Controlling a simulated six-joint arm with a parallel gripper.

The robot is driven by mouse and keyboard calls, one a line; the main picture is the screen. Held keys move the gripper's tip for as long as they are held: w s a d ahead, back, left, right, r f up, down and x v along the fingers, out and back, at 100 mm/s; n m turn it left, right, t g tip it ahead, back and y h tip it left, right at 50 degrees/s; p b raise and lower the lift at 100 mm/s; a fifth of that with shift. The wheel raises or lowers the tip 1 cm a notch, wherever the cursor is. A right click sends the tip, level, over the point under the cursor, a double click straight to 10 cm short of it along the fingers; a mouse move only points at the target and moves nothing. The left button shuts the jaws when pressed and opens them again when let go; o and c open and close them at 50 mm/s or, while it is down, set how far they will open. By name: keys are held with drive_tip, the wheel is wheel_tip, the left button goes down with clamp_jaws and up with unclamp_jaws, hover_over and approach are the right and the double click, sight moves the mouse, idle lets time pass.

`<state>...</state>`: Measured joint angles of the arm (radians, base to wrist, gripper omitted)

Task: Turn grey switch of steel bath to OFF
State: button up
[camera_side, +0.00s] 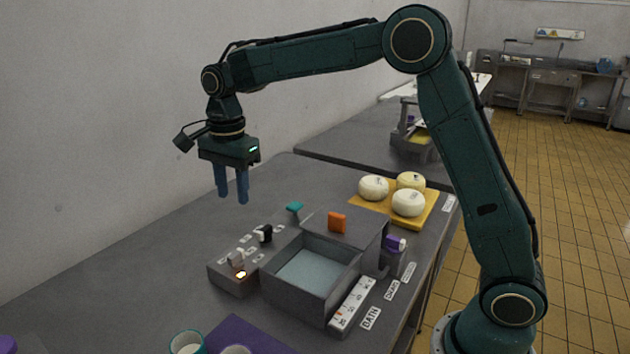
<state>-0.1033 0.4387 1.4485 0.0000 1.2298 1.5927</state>
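The steel bath (285,298) is a grey open box holding pale blue liquid, in the middle of the bench. A low grey control box (222,283) stands at its left. On it are a pale grey switch (236,258) near the front and a black switch (264,233) farther back. A small lamp (241,274) glows in front of the pale switch. The switch positions and the markings are too small to read. My gripper (232,198) hangs above and behind the control box, pointing down. Its two blue fingers are apart, with nothing between them, touching nothing.
A teal piece (294,207) and an orange block (337,222) are behind the bath. A purple-topped item (395,243) stands at its right. White rounds sit on a yellow board (432,212). A purple mat (237,336) and cups (186,342) are in front.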

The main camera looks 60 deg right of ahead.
sight(235, 253)
drive_tip(key=shift+w+a+f+m, duration=0.2)
drive_tip(key=shift+w+f+m, duration=0.3)
drive_tip(key=shift+w+f, duration=0.25)
drive_tip(key=shift+f, duration=6.85)
clamp_jaws()
